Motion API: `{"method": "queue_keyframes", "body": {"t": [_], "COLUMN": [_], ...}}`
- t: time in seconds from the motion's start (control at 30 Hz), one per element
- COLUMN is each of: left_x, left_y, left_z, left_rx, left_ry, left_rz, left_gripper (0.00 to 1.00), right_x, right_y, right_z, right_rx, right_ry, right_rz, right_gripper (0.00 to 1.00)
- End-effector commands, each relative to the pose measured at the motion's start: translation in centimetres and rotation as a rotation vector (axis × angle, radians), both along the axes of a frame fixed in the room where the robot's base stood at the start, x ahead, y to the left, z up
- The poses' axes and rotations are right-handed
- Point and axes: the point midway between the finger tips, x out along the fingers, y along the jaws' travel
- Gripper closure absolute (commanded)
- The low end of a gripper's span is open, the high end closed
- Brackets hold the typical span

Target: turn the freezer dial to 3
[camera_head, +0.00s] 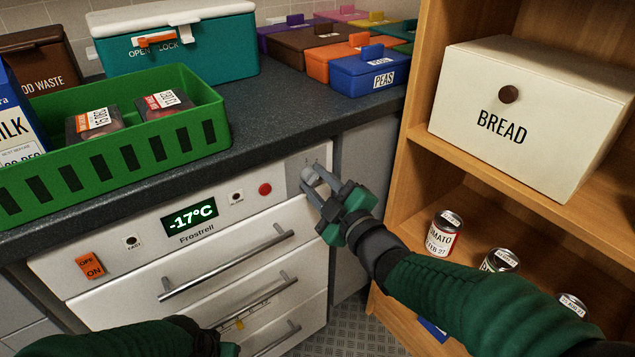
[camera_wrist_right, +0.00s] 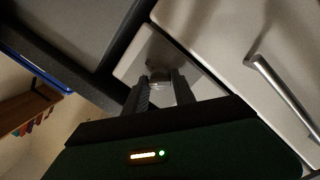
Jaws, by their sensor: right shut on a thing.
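The freezer (camera_head: 145,255) has a white front panel with a green display reading -17°C. In the right wrist view the fingers (camera_wrist_right: 160,92) flank the dial (camera_wrist_right: 158,76). The dial's numbers and pointer are too small and covered to read. My left gripper (camera_head: 212,343) shows only in part at the bottom edge, in front of the lower drawers; its fingers cannot be made out.
The panel also carries a red button (camera_head: 265,189) and an orange OFF/ON switch (camera_head: 90,266). A green crate (camera_head: 110,160) stands on the dark counter (camera_head: 270,110) above. A wooden shelf (camera_head: 400,190) with a bread box (camera_head: 530,115) and cans stands close on the right.

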Motion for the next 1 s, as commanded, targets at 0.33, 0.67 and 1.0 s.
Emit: {"method": "queue_keyframes", "body": {"t": [0.33, 0.67, 1.0], "left_x": [0.0, 0.0, 0.0], "left_y": [0.0, 0.0, 0.0], "left_z": [0.1, 0.6, 3.0], "left_rx": [0.000, 0.000, 0.000], "left_ry": [0.000, 0.000, 0.000], "left_rz": [0.000, 0.000, 0.000], "left_gripper": [0.64, 0.64, 0.64], "right_x": [-0.2, -0.2, -0.2], "right_y": [0.3, 0.3, 0.3], "right_z": [-0.1, 0.0, 0.3], "right_rx": [0.005, 0.040, 0.211], "right_ry": [0.007, 0.033, 0.162], "right_rz": [0.008, 0.008, 0.008], "right_gripper": [1.00, 1.00, 1.00]}}
